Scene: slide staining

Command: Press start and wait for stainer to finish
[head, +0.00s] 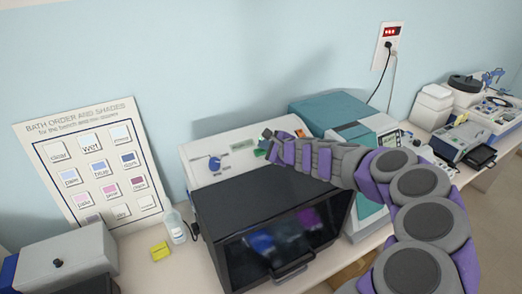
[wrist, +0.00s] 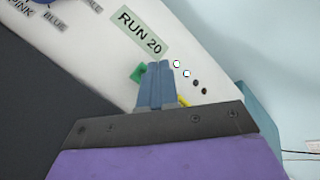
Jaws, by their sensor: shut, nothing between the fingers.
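The stainer (head: 205,178) is a white machine with a dark front hood and window (head: 225,215); blurred blue and purple shapes show behind the glass. In the wrist view its white panel (wrist: 205,60) carries a label reading "RUN 20" (wrist: 142,33), a green button (wrist: 138,73), two lit dots (wrist: 181,68) and two dark dots. My gripper (head: 268,134) is at the panel; in the wrist view its blue fingers (wrist: 160,66) are shut and empty. The fingertips overlap the green button's right side; I cannot tell whether they touch it.
A blue knob (head: 214,163) sits at the panel's left. A poster (head: 95,165) headed "Bath order and shades" leans on the wall. A bottle (head: 175,226) and a yellow block (head: 160,251) stand left of the stainer. A teal-topped machine (head: 325,108) stands close on the right.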

